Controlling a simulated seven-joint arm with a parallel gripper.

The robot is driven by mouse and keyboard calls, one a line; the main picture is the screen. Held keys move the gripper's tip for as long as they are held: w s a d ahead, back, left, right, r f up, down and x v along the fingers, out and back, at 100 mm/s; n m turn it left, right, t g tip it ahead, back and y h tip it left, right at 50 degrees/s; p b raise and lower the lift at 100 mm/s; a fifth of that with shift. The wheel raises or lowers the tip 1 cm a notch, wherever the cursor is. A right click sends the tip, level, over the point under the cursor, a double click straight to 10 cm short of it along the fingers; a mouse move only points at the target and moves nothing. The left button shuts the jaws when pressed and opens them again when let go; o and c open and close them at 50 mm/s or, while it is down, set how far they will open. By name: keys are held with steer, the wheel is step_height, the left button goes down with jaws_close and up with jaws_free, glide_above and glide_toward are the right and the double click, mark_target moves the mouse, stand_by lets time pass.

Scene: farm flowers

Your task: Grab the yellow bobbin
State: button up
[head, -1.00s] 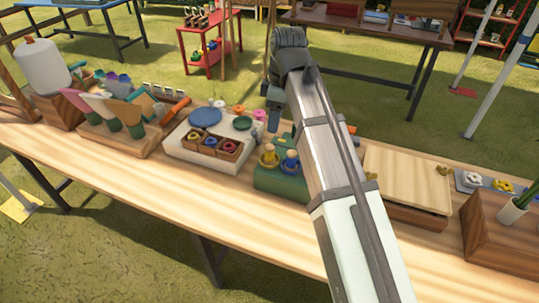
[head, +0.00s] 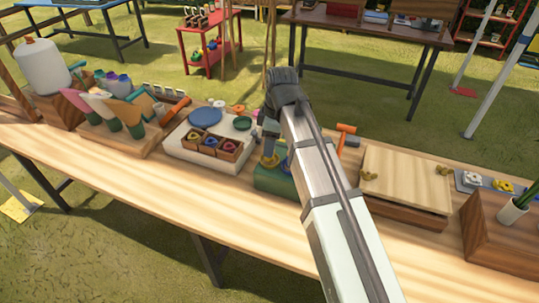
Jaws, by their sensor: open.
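A green block (head: 272,182) stands on the long wooden table with two small bobbin-like pieces on top. The left piece, the yellow bobbin (head: 269,161), shows only its lower part. My gripper (head: 270,146) is open, pointing down right over it and hiding its top. I cannot tell whether the fingers are around it or just above it. The right piece, with blue on it (head: 285,164), is mostly hidden by my gripper and arm.
Left of the block is a white board (head: 183,155) with discs and a compartment box (head: 238,155). An orange-handled hammer (head: 346,129) and a wooden box with a pale lid (head: 405,179) stand to the right. The table's front strip is clear.

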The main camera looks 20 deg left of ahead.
steer(key=shift+w+a+f, duration=0.1)
steer(key=shift+a+f, duration=0.05)
steer(key=shift+f, duration=0.8)
steer(key=shift+a+f, duration=0.1)
steer(key=shift+f, duration=0.85)
steer(key=c, duration=1)
steer(key=shift+r, duration=0.15)
